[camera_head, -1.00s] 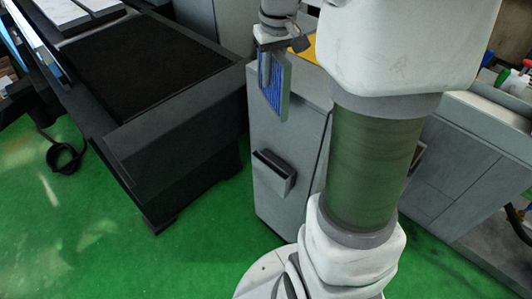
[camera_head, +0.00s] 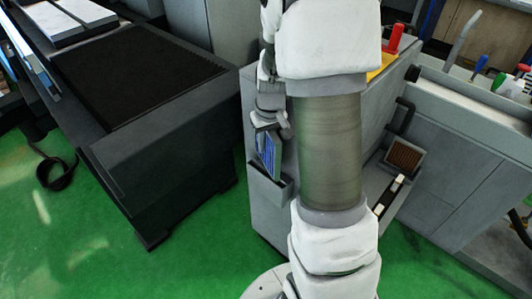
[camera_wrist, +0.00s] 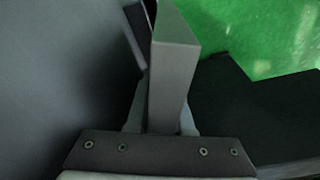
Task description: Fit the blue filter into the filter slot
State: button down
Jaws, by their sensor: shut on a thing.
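The blue filter (camera_head: 268,153), a thin panel with a grey frame, hangs tilted from my gripper (camera_head: 268,128) in the head view. My gripper is shut on its upper end. The filter slot (camera_head: 272,193) is a grey open-topped box on the cabinet's face. The filter's lower end overlaps the slot's mouth; I cannot tell whether it is inside or just above. In the wrist view the filter's grey edge (camera_wrist: 172,75) stands between my fingers, and its blue face is hidden. A dark edge, perhaps the slot's (camera_wrist: 138,32), lies left of the filter's far end.
The grey cabinet (camera_head: 262,225) bears the slot. A dark machine bed (camera_head: 150,150) stands to its left, with green floor (camera_head: 200,260) between. A brown-faced filter-like panel (camera_head: 404,156) sits at the right. My arm hides part of the cabinet.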

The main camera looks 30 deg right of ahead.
aim_at(266, 154)
jog(key=shift+f+b, duration=0.3)
jog(key=shift+f, duration=1.4)
jog(key=shift+f, duration=0.1)
jog(key=shift+f+b, duration=0.4)
jog(key=shift+b, duration=0.05)
jog(key=c, duration=0.8)
grip_release()
jog(key=shift+r, duration=0.1)
